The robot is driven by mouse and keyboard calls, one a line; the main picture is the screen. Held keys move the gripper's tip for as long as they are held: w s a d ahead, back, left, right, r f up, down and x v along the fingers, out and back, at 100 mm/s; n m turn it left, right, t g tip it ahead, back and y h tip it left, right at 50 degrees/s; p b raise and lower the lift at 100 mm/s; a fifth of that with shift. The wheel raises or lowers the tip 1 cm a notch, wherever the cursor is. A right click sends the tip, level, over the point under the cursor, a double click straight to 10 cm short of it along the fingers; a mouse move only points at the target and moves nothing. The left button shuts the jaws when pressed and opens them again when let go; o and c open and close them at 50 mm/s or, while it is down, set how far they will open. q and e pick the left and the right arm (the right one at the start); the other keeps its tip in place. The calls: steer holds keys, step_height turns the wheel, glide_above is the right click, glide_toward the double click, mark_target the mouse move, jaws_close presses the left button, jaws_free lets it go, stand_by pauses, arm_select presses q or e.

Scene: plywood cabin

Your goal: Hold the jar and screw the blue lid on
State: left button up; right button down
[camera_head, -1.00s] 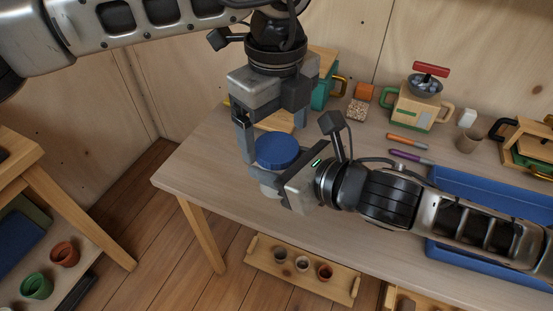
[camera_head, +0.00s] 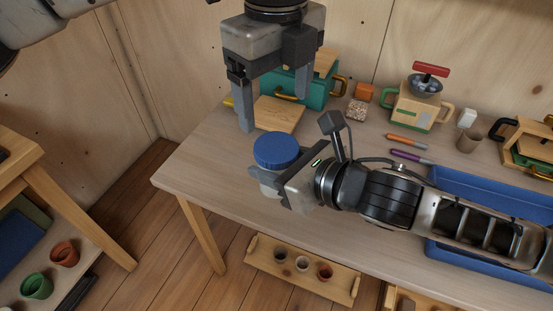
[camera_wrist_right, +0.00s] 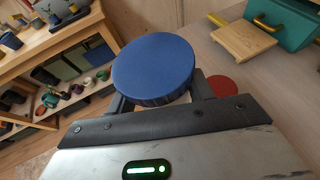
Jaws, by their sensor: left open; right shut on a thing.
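The blue lid (camera_head: 277,150) sits on top of the pale jar (camera_head: 268,180), near the table's left front part. The lid looks about level; its threads are hidden. My right gripper (camera_head: 270,190) is shut around the jar below the lid. In the right wrist view the lid (camera_wrist_right: 153,68) fills the space above the fingers and hides most of the jar. My left gripper (camera_head: 272,114) is open and empty, fingers pointing down, above and behind the lid and apart from it.
A wooden board (camera_head: 280,113) and a teal box (camera_head: 318,92) stand behind on the table (camera_head: 205,150). A red disc (camera_wrist_right: 222,86) lies beside the jar in the wrist view. A blue tray (camera_head: 470,258) lies right.

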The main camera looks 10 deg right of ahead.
mark_target(276, 146)
arm_select(q)
step_height(276, 146, down, 8)
steer(key=shift+f, duration=0.1)
stand_by(0.4)
steer(key=c, duration=1)
steer(key=m, duration=0.3)
steer(key=o, duration=1.1)
